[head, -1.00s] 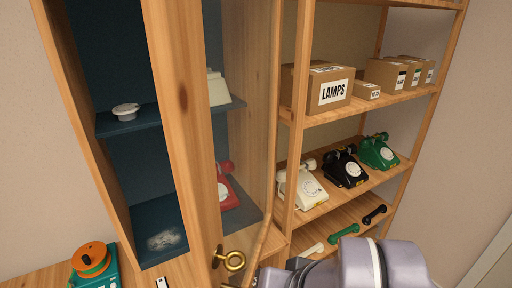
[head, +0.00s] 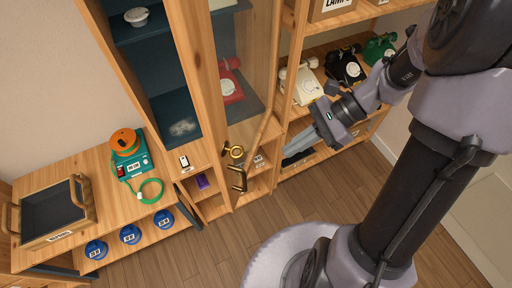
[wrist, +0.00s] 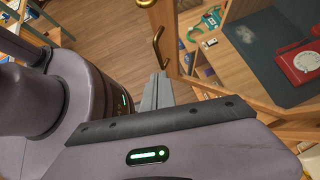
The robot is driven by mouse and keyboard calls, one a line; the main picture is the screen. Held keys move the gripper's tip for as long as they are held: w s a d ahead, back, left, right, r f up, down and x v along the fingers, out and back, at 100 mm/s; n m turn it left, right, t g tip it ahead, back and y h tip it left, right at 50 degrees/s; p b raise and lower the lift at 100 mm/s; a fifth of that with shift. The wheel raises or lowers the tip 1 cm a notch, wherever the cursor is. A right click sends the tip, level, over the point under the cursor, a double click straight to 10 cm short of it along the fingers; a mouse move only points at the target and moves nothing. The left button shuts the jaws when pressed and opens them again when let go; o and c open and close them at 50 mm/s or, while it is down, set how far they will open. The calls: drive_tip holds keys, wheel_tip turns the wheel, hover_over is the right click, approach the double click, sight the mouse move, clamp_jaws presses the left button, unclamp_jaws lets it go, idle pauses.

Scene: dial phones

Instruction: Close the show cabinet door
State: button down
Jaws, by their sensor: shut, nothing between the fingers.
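The show cabinet (head: 158,90) is a tall wooden case with dark blue shelves. Its wood-framed glass door (head: 205,80) stands open, swung out from the right side. A brass ring-shaped piece (head: 236,152) and a brass handle (head: 240,180) sit low on the door's free edge. The handle also shows in the wrist view (wrist: 158,48), close beyond the fingers. My gripper (head: 288,160) is shut and empty, to the right of the door and apart from the handle. Its grey fingers show in the wrist view (wrist: 156,92).
A red dial phone (head: 230,82) shows through the glass. Open shelving with a cream phone (head: 302,85) and a black phone (head: 343,67) stands at right. At left, a bench holds a tray (head: 55,212) and a teal device (head: 132,160). The wooden floor (head: 200,255) in front is clear.

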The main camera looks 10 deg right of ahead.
drive_tip(key=a+f+b, duration=0.2)
drive_tip(key=a+f, duration=0.2)
drive_tip(key=a, duration=0.5)
drive_tip(key=shift+s+f, duration=0.3)
drive_tip(key=shift+f, duration=0.05)
